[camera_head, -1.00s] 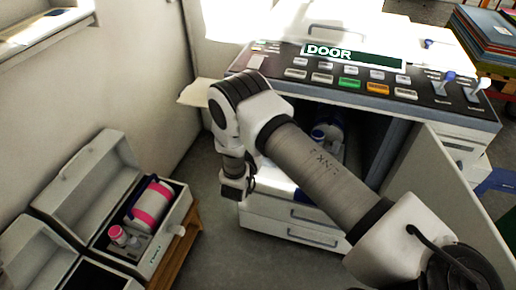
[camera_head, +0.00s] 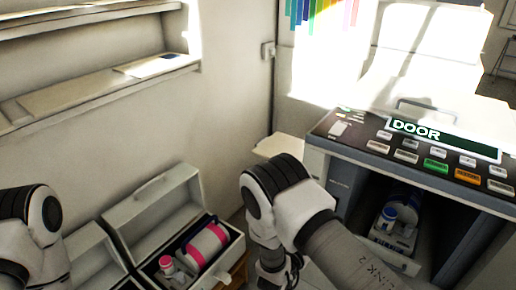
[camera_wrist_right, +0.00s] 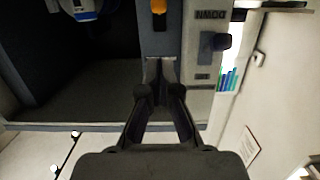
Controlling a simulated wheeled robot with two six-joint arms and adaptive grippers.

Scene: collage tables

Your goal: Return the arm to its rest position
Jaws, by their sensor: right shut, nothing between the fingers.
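My right arm (camera_head: 320,235) reaches in from the lower right in the head view, in front of the grey machine with the DOOR display. Its wrist hangs down at the bottom edge, and its fingertips do not show clearly there. In the right wrist view my right gripper (camera_wrist_right: 160,75) is shut and empty, its fingers pointing to the machine's front panel. Part of my left arm (camera_head: 35,230) shows at the left edge of the head view; its gripper is out of view.
The machine (camera_head: 345,165) has an open bay holding a blue-and-white bottle unit (camera_head: 398,220). An open grey case (camera_head: 158,210) with a pink-banded bottle (camera_head: 207,245) stands left of my right arm. A shelf (camera_head: 100,90) runs along the left wall.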

